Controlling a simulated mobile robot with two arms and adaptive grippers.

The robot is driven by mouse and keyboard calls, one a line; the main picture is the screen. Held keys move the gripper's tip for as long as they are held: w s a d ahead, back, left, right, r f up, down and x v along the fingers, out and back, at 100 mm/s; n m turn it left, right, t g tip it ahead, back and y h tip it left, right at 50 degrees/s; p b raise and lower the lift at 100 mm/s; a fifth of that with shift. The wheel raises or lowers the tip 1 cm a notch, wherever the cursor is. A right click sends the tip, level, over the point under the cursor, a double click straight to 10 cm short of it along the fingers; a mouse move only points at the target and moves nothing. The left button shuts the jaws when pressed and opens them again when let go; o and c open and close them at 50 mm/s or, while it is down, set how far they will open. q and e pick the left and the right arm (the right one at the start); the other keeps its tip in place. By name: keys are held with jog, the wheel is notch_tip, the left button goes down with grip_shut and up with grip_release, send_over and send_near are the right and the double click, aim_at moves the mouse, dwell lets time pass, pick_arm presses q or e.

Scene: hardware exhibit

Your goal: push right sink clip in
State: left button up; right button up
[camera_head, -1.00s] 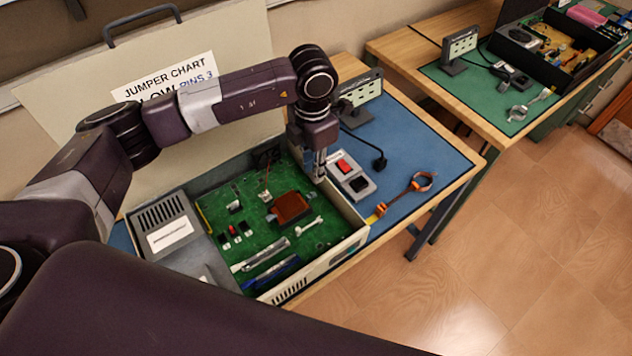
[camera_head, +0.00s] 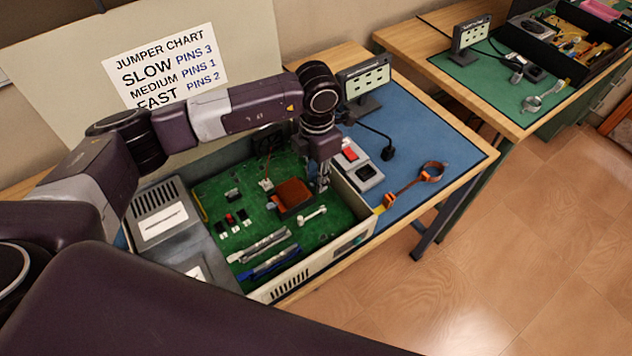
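The brown heat sink (camera_head: 291,194) sits on the green circuit board (camera_head: 222,188) inside the open case. A small grey clip (camera_head: 270,205) shows at its left side. The right clip is hard to make out; my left gripper is in front of that area. My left gripper (camera_head: 323,186) points down just right of the sink, inside the case near its right wall. Its fingers look close together, but their gap is too small to judge. I cannot tell whether it touches the clip. My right gripper is not in view.
A white bone-shaped part (camera_head: 312,215) lies in front of the sink. Long slots (camera_head: 262,244) are nearer the front. The case wall (camera_head: 362,212) stands close right of my gripper. A switch box (camera_head: 362,172) and an orange strap (camera_head: 415,183) lie on the blue mat (camera_head: 430,148).

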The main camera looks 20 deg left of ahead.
pick_arm(q)
jog(key=c, duration=0.5)
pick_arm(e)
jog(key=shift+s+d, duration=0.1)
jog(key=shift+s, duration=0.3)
pick_arm(q)
jog(key=shift+s+a+r, duration=0.15)
jog(key=shift+a+r, duration=0.05)
jog(key=shift+r, duration=0.15)
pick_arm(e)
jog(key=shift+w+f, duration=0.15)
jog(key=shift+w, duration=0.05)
pick_arm(q)
jog(key=shift+s+a, duration=0.1)
jog(key=shift+s+a+r+b, duration=0.2)
jog(key=shift+s+r+b, duration=0.1)
jog(key=shift+r+b, duration=0.05)
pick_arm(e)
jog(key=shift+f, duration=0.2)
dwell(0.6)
pick_arm(q)
jog(key=o, duration=0.4)
jog(key=shift+o, duration=0.2)
dwell(0.4)
